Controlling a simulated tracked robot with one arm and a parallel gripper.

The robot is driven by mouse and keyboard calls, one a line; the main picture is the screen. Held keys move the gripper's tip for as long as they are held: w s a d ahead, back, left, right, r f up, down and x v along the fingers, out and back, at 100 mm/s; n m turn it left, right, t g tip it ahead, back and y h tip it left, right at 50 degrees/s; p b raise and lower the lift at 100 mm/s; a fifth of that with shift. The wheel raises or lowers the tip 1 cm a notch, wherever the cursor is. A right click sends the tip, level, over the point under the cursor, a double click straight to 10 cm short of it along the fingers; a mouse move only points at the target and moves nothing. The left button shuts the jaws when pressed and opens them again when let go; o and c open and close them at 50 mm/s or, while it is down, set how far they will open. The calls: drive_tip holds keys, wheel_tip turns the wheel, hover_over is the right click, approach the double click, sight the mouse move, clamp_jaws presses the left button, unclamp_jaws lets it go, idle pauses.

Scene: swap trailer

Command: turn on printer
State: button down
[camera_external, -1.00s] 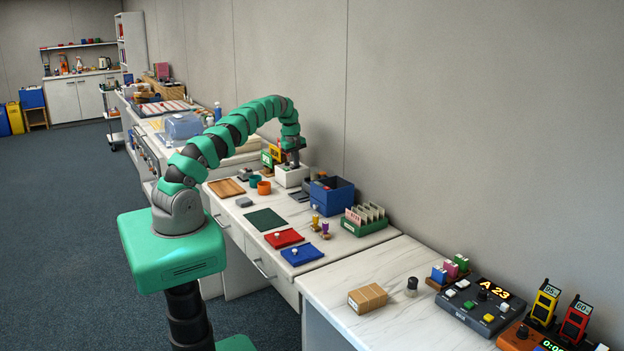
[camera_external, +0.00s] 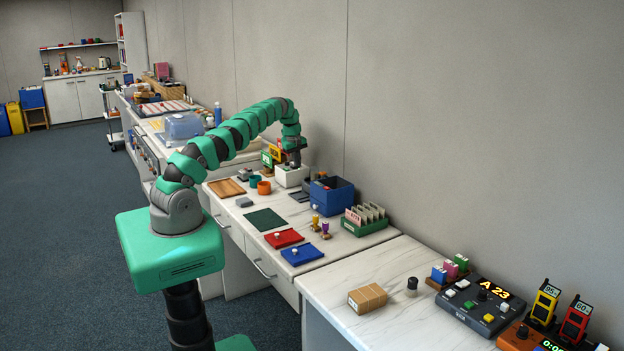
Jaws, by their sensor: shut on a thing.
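A small white box-like device (camera_external: 290,177), which may be the printer, stands against the wall at the back of the middle counter. My gripper (camera_external: 293,163) points down at the top of this device, at the end of my green arm. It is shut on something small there. The thing between the fingers is too small and too hidden to make out, and so is any switch on the device.
A blue bin (camera_external: 332,197) stands right of the white device. A green card holder (camera_external: 364,220), a red mat (camera_external: 283,238) and a blue mat (camera_external: 302,253) lie nearer. Small cups (camera_external: 263,187) and a wooden tray (camera_external: 227,187) are to the left. The near counter holds a cardboard box (camera_external: 367,298).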

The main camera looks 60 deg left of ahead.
drive_tip(key=shift+s+d+f, duration=0.15)
drive_tip(key=shift+f, duration=0.25)
drive_tip(key=shift+s+d+f, duration=0.1)
drive_tip(key=shift+s+f, duration=0.05)
drive_tip(key=shift+f, duration=0.25)
drive_tip(key=shift+s+f+g, duration=0.3)
drive_tip(key=shift+s, duration=0.4)
wheel_tip(320, 180, up, 12)
drive_tip(key=w+p, duration=0.1)
drive_tip(key=w, duration=0.2)
wheel_tip(320, 180, up, 4)
drive_tip(key=b, duration=0.5)
hover_over(294, 167)
drive_tip(key=a, duration=0.1)
drive_tip(key=f, duration=0.4)
drive_tip(key=w+f, duration=0.1)
drive_tip(key=f, duration=0.8)
drive_tip(key=shift+w+a+f, duration=0.1)
drive_tip(key=shift+w+f, duration=0.25)
drive_tip(key=shift+w, duration=0.05)
